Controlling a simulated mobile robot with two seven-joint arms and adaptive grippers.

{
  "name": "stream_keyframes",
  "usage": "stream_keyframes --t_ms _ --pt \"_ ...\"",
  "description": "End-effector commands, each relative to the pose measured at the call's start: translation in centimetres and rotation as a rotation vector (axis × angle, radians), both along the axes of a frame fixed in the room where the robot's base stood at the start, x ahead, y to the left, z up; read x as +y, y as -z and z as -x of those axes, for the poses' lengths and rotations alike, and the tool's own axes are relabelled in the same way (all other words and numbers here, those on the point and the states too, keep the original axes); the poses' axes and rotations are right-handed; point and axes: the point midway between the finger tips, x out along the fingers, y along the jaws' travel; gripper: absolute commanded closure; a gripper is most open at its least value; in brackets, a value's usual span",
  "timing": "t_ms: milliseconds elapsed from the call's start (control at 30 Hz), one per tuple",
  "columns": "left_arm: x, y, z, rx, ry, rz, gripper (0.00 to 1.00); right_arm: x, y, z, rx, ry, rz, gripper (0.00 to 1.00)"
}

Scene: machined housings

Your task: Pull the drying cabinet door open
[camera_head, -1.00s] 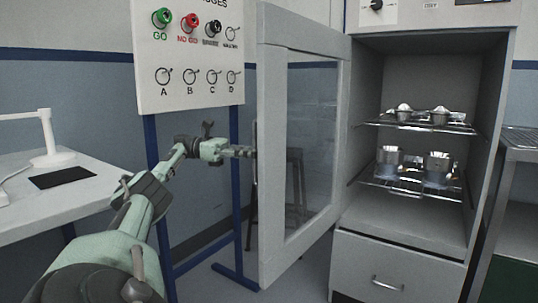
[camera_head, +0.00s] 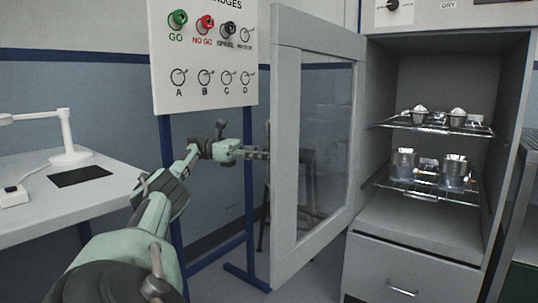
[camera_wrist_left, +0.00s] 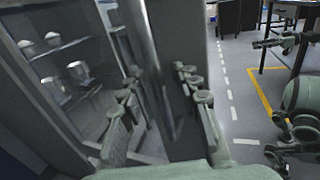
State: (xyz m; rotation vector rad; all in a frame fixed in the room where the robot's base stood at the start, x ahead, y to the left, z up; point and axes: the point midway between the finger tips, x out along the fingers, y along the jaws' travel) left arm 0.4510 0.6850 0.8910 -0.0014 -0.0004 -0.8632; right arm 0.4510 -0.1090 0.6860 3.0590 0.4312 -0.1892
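The drying cabinet (camera_head: 400,235) stands at the right with its front open. Its door (camera_head: 286,180), a grey frame around a glass pane, stands swung out wide to the left, hinged beside the cabinet opening. In the head view my left gripper (camera_head: 262,153) is at the outer side of the door, at its free edge. In the left wrist view the fingers of my left gripper (camera_wrist_left: 158,90) are spread apart, with the dark door edge (camera_wrist_left: 166,45) between them; firm contact is not clear. In the left wrist view my right gripper (camera_wrist_left: 268,43) shows small at the right, its opening unclear.
Metal parts sit on two wire shelves (camera_head: 425,190) inside the cabinet. A gauge board (camera_head: 205,60) on a blue stand (camera_head: 250,190) is behind my left arm. A white table (camera_head: 30,225) with a lamp (camera_head: 68,140) stands left. The floor (camera_wrist_left: 240,85) beyond the door looks clear.

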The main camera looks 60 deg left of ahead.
Motion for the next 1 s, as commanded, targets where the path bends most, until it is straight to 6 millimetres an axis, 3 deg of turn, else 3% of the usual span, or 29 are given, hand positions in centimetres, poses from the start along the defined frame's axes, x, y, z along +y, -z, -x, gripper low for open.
stream_keyframes --t_ms 167,700,1000 --pt "0.0 -0.4 0.0 -0.001 0.000 -0.001 0.68 -0.1 0.0 -0.1 0.000 0.003 0.002 0.58" --pt "0.0 -7.8 0.0 -0.006 0.000 0.001 0.68 -0.1 0.0 0.0 0.001 0.001 0.000 0.58" --pt "0.0 -9.7 0.0 -0.002 -0.002 0.001 0.68 0.0 0.0 0.0 0.001 0.001 0.000 0.58"
